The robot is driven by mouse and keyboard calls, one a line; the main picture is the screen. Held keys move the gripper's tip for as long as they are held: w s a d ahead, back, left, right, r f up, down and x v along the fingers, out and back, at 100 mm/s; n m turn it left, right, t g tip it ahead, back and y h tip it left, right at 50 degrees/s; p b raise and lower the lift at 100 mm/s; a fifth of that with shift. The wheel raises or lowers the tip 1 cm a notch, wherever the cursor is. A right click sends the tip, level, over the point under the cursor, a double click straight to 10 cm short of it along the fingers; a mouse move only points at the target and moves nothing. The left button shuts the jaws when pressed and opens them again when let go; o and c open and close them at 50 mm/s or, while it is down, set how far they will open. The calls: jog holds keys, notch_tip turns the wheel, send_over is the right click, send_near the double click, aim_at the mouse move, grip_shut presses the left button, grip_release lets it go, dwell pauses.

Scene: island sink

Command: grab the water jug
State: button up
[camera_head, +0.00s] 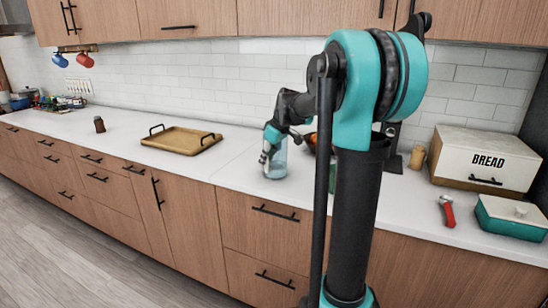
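A clear, bluish water jug (279,168) stands upright on the white counter (226,174), near its front edge, in the head view. My gripper (265,157) points down at the jug's upper left side and overlaps it in the picture. The gripper and wrist hide part of the jug's rim and left side. The fingers are small and partly merged with the jug, so I cannot tell whether they touch it or are open or shut.
A wooden tray (180,138) with black handles lies left of the jug. Right of my arm are a bread box (486,158), a red-handled tool (447,210) and a teal dish (510,222). A small brown item (99,124) stands far left. The counter between it and the tray is clear.

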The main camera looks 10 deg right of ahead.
grip_shut()
jog(key=shift+r, duration=0.2)
dwell(0.6)
